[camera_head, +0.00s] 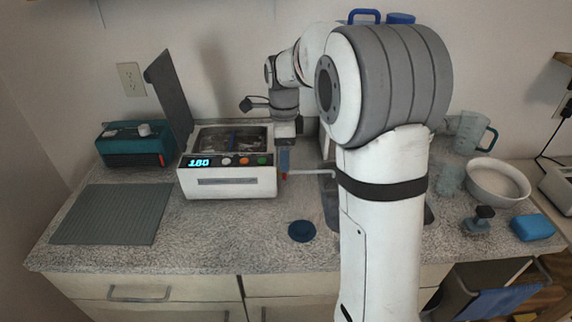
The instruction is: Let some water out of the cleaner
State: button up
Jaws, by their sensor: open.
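The cleaner (228,182) is a white box on the counter with a lit display reading 180 and several round buttons. Its dark lid (170,97) stands open at the back left, and its basin (230,139) holds metallic items that I cannot make out. On its right side is a small blue part (284,160) with a bit of red below it, and a pale spout or tube (312,172) runs right toward the sink. My gripper (285,140) points down just above the blue part, open. Its fingertips are small here, and I cannot tell whether they touch that part.
A ribbed grey mat (114,214) lies front left, and a teal device (135,146) stands behind it. A dark blue disc (301,231) lies in front of the sink (331,204), which my arm partly hides. A white bowl (497,184), jug (470,134) and blue sponge (532,227) are at right.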

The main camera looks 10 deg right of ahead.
jog(key=shift+f, duration=2.15)
jog(key=shift+c, duration=0.3)
